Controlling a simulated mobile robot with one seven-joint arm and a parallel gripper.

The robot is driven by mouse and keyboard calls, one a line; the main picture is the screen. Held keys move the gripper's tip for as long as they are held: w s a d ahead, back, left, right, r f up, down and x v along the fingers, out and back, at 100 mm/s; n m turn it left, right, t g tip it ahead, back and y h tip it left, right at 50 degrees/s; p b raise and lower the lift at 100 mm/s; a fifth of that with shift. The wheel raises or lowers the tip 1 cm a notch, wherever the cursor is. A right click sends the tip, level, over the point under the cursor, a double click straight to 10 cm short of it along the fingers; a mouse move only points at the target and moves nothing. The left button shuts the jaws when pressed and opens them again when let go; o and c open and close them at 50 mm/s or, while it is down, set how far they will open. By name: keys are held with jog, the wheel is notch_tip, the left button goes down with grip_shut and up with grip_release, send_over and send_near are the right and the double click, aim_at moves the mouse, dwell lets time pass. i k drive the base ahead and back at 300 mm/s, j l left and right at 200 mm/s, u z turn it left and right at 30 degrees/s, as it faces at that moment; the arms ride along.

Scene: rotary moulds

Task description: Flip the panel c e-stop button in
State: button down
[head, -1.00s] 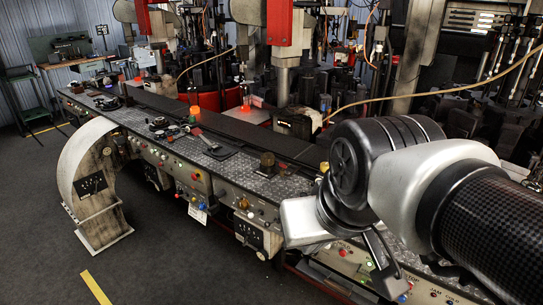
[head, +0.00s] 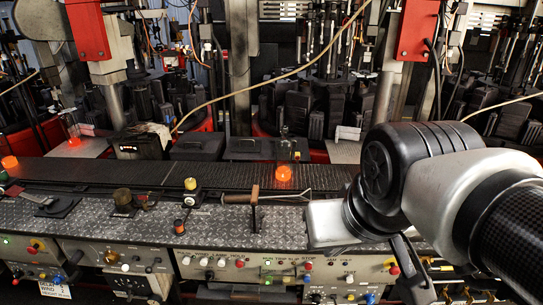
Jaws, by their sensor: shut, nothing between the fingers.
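A row of control panels runs along the front of the machine bench in the head view. A red mushroom button on yellow (head: 392,267) sits on the right-hand panel (head: 345,270), close to my gripper. Another red button (head: 33,247) sits on the far-left panel. I cannot read any panel letter, so I cannot tell which is panel c, nor whether a button is in or out. My gripper (head: 412,282) is shut and empty, its dark fingers pointing down in front of the right-hand panel's right end. My wrist and hand hide part of the bench there.
A metal tread-plate ledge (head: 150,222) lies above the panels, with a dark conveyor (head: 130,172) behind it. A hanging white tag (head: 53,289) is at lower left. The machinery behind is dense.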

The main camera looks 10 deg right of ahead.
aim_at(395, 270)
jog(key=z, duration=1.15)
jog(key=k+l+u, duration=0.1)
jog(key=l+u, duration=0.2)
jog(key=l, duration=0.25)
jog(key=i, duration=0.4)
jog(key=i+j+z, duration=0.05)
